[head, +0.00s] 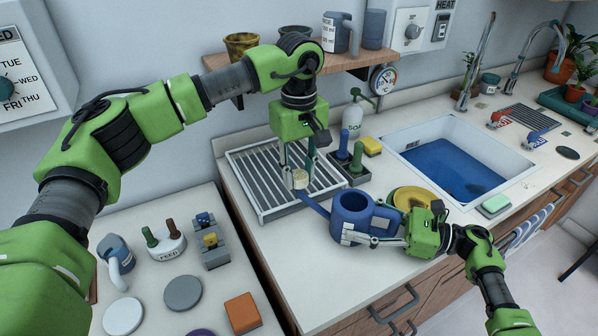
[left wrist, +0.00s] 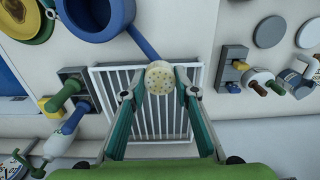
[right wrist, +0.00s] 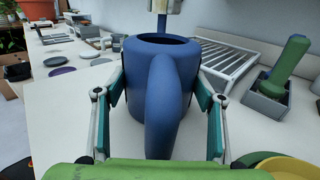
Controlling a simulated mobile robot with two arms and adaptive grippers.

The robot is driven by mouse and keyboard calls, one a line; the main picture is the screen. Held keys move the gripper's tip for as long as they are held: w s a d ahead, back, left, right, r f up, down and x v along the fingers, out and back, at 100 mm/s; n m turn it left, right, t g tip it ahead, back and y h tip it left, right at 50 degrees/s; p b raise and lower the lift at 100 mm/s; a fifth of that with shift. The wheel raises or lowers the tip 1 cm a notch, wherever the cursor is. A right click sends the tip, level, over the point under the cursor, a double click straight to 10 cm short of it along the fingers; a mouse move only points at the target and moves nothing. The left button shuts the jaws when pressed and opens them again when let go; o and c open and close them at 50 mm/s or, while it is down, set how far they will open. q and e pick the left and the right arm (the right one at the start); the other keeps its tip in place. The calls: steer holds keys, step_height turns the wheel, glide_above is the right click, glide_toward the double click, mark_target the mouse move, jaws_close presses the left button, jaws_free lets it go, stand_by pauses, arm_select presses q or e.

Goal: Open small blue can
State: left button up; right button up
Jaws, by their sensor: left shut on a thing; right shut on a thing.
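The blue can (head: 352,216), a watering can with a wide open top, stands upright on the counter. Its thin spout (head: 316,206) points up and left. A cream, dotted round cap (left wrist: 159,77) is at the spout's tip; it also shows in the head view (head: 300,180). My left gripper (head: 299,172) reaches down from above and is shut on the cap, one finger on each side. Whether the cap is still seated on the spout or just touching is not clear. My right gripper (right wrist: 162,108) is shut on the can from its handle side, fingers on either side.
A white drying rack (head: 262,188) lies under the left gripper. A dark holder with green and blue handles (head: 350,160) stands behind the can. A yellow dish (head: 412,195) is beside the right gripper. The sink (head: 450,165) is right. Another table with discs (head: 183,292) is left.

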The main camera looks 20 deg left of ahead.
arm_select(q)
steer(key=n, duration=0.7)
steer(key=shift+n, duration=0.3)
steer(key=n, duration=0.3)
steer(key=shift+n, duration=0.3)
steer(key=n, duration=0.3)
steer(key=shift+n, duration=0.3)
steer(key=n, duration=0.3)
steer(key=shift+n, duration=0.4)
steer(key=n, duration=0.3)
steer(key=shift+n, duration=0.3)
steer(key=n, duration=0.3)
steer(key=shift+n, duration=0.3)
steer(key=n, duration=0.4)
steer(key=shift+n, duration=0.3)
steer(key=shift+r, duration=0.25)
